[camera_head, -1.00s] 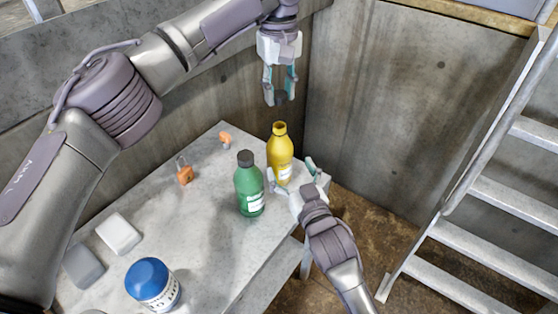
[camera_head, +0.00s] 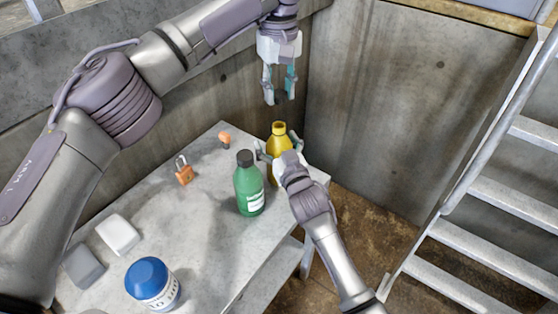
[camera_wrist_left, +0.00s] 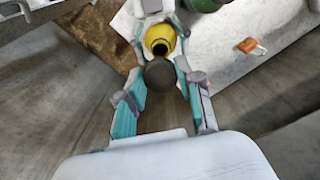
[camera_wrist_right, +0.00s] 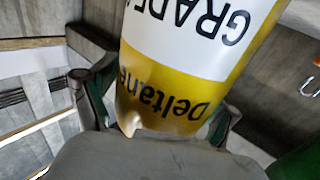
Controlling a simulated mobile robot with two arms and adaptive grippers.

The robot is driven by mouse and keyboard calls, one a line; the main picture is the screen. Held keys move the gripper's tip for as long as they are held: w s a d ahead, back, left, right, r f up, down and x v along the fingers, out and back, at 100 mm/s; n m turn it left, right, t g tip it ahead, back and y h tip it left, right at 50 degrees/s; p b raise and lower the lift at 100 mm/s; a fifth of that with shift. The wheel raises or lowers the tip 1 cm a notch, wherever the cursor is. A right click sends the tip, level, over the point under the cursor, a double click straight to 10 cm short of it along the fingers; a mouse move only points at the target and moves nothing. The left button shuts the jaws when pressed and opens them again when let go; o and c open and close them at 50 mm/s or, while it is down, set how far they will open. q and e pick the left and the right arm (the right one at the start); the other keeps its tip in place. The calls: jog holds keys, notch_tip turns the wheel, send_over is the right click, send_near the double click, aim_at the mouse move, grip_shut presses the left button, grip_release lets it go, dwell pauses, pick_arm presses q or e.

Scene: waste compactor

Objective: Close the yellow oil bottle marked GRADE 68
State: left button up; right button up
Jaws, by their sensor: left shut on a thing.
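The yellow oil bottle (camera_head: 279,143) stands upright and uncapped near the table's far right corner; its open mouth (camera_wrist_left: 160,44) shows in the left wrist view. My left gripper (camera_head: 279,97) is shut on a dark round cap (camera_wrist_left: 160,74) and holds it above the bottle, apart from the mouth. My right gripper (camera_head: 277,148) is open, with its fingers on either side of the bottle. In the right wrist view the bottle (camera_wrist_right: 180,85) fills the space between the fingers, with a gap at the left finger. Its label shows "GRADE"; the number is out of view.
A green bottle (camera_head: 249,188) with a dark cap stands close to the left of the yellow one. An orange padlock (camera_head: 184,172), a small orange item (camera_head: 225,139), two pale blocks and a blue-lidded jar (camera_head: 150,283) are on the table (camera_head: 205,235). Concrete walls stand behind.

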jog(key=c, duration=1.6)
pick_arm(q)
send_over(278, 141)
jog(key=w, duration=0.2)
jog(key=shift+s+d+f, duration=0.1)
jog(key=shift+s+f, duration=0.05)
jog(key=shift+f, duration=1.1)
jog(key=shift+s+d+f, duration=0.1)
jog(key=shift+f, duration=1.1)
pick_arm(e)
grip_shut()
pick_arm(q)
jog(key=shift+f, duration=0.15)
jog(key=shift+f, duration=0.75)
jog(key=shift+f, duration=0.55)
